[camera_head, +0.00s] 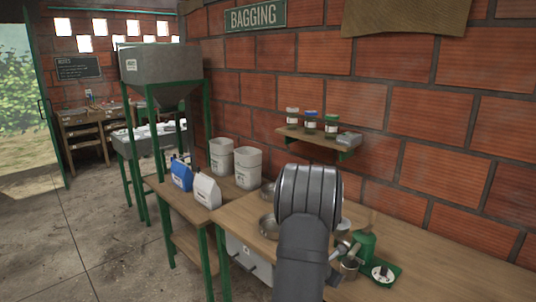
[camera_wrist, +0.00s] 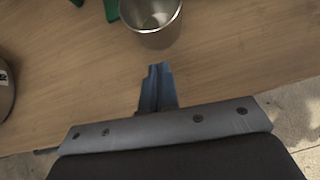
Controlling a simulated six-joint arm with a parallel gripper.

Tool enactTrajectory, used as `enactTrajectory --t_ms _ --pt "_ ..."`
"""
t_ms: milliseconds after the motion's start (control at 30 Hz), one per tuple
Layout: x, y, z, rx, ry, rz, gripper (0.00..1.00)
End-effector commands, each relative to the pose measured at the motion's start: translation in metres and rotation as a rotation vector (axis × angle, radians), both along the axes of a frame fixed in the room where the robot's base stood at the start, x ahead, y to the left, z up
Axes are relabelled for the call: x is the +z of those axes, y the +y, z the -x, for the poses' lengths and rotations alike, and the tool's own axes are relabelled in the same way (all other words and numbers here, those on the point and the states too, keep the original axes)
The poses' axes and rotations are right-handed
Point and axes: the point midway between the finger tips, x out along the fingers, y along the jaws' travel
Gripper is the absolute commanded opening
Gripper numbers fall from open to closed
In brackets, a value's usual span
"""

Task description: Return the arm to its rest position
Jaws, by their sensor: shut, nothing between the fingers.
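My gripper (camera_wrist: 157,88) shows in the wrist view with its blue-grey fingers closed together and nothing between them. It is over the wooden worktop, near the worktop's front edge. A metal cup (camera_wrist: 152,22) stands just beyond the fingertips, with a visible gap between them. In the head view my dark arm rises in front of the wooden worktop (camera_head: 428,232) and hides part of it. The metal cup (camera_head: 349,268) shows to the right of my arm there.
A green device (camera_head: 366,246) stands beside the cup. A round metal dish (camera_head: 268,228) lies left of my arm. Blue and white bags (camera_head: 206,190) and white buckets (camera_head: 247,168) stand further left. A wall shelf (camera_head: 318,138) holds several jars. The worktop's right part is clear.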

Motion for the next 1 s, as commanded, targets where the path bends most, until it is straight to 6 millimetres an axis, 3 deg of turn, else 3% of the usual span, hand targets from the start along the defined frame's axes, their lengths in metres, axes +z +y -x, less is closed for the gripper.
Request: enactTrajectory --t_ms 100,700,1000 --pt "0.004 0.018 0.014 0.004 0.000 0.002 0.00" --pt "0.072 0.068 0.056 0.002 -0.002 0.001 0.00" --pt "0.038 0.043 0.036 -0.001 0.002 0.001 0.00"
